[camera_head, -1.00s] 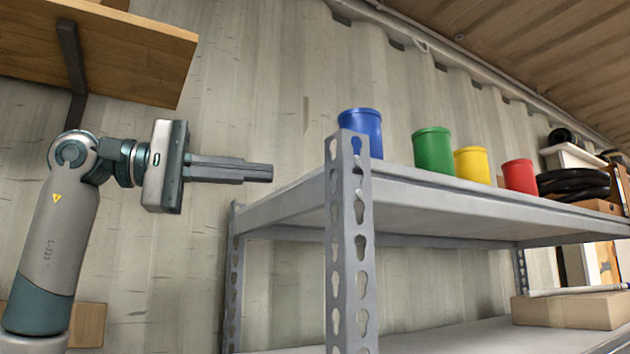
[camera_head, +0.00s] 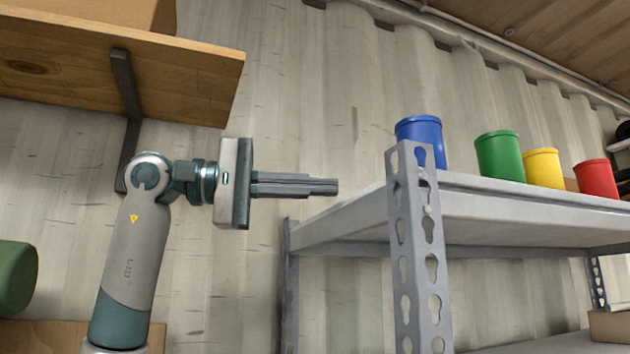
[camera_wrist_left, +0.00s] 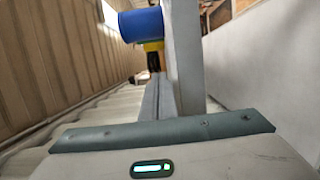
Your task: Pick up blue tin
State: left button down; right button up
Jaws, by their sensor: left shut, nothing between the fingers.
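The blue tin (camera_head: 421,136) stands upright on the top shelf of the grey metal rack, at its left end and partly behind the corner post. My left gripper (camera_head: 337,187) is shut and empty, pointing right, to the left of the rack and the tin and apart from both. In the left wrist view the blue tin (camera_wrist_left: 141,25) shows at the upper left, beyond the shut fingers (camera_wrist_left: 155,82). My right gripper is not in view.
A green tin (camera_head: 499,156), a yellow tin (camera_head: 543,168) and a red tin (camera_head: 597,178) stand right of the blue one. The perforated rack post (camera_head: 420,255) rises in front of the shelf. A wooden wall shelf (camera_head: 190,75) hangs above my left arm.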

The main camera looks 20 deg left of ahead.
aim_at(424, 129)
pick_arm(q)
jog(key=p+x, duration=0.1)
jog(key=x, duration=0.1)
jog(key=p+x, duration=0.1)
jog(key=x, duration=0.2)
jog(key=p+x, duration=0.1)
jog(key=x, duration=0.1)
jog(key=shift+d+r+p, duration=0.25)
jog(key=shift+d+p, duration=0.05)
jog(key=shift+p, duration=0.1)
jog(key=s+d+p, duration=0.2)
jog(key=shift+d+f, duration=0.1)
jog(key=shift+d, duration=0.2)
jog(key=shift+s+d+f, duration=0.15)
jog(key=shift+s+d, duration=0.1)
jog(key=shift+s, duration=0.05)
jog(key=shift+w, duration=0.1)
jog(key=shift+s+d+f+b, duration=0.15)
jog(key=shift+s+d+b, duration=0.6)
jog(key=shift+s+d, duration=0.45)
jog(key=shift+s+d+r, duration=0.2)
jog(key=shift+s+d, duration=0.1)
jog(key=shift+a+f, duration=0.1)
jog(key=shift+a, duration=0.15)
